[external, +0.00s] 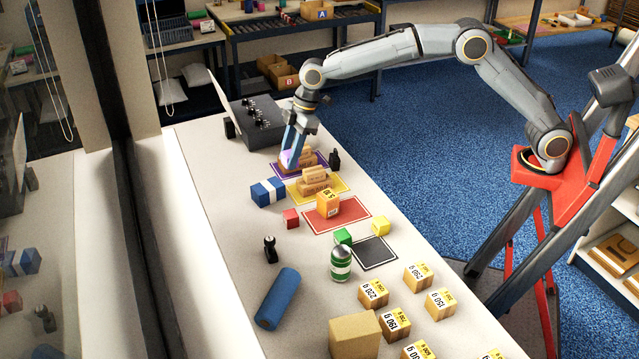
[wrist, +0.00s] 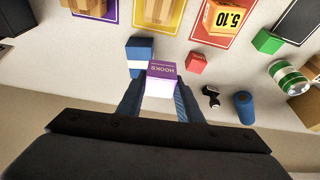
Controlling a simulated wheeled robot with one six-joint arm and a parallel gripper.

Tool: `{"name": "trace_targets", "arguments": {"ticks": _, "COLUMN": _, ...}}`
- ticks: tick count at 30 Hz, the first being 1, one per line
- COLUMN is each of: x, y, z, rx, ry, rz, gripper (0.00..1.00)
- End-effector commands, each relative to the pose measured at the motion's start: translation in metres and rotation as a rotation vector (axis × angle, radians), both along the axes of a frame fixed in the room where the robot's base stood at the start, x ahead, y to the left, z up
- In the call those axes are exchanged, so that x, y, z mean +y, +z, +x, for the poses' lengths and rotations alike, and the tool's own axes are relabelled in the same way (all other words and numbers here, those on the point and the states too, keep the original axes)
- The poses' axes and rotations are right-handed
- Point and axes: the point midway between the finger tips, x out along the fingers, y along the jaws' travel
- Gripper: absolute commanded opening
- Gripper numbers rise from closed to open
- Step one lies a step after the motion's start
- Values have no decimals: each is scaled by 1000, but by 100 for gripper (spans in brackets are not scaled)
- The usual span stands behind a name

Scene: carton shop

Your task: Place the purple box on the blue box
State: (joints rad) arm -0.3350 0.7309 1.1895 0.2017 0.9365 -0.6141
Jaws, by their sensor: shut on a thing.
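The purple box, marked HOOKS with a white lower part, is held in my gripper (external: 293,157) and seen between the two fingers in the wrist view. A bit of the purple box (external: 286,155) shows at the fingertips in the external view, and more of it (wrist: 161,71) in the wrist view. The blue box (external: 262,193) with a white band lies on the table, left of the yellow mat. In the wrist view the blue box (wrist: 140,46) is just behind and left of the held box, which partly overlaps it. The height gap between them cannot be told.
Purple, yellow (external: 335,184) and red (external: 352,221) mats carry cartons. A grey box with knobs (external: 256,125) is at the far end. Bare table lies left of the blue box.

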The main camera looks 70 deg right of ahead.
Motion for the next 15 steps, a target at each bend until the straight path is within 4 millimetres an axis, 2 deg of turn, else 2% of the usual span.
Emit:
{"name": "trace_targets", "arguments": {"ticks": 1, "x": 0, "y": -1, "z": 14, "rx": -1, "ry": -8, "rz": -2, "gripper": 9}}
{"name": "trace_targets", "arguments": {"ticks": 6, "x": -4, "y": 7, "z": 41, "rx": 7, "ry": -41, "rz": -9, "gripper": 9}}
{"name": "trace_targets", "arguments": {"ticks": 11, "x": -7, "y": 12, "z": 52, "rx": 12, "ry": -62, "rz": -13, "gripper": 9}}
{"name": "trace_targets", "arguments": {"ticks": 15, "x": -8, "y": 2, "z": 54, "rx": 17, "ry": -68, "rz": -14, "gripper": 9}}
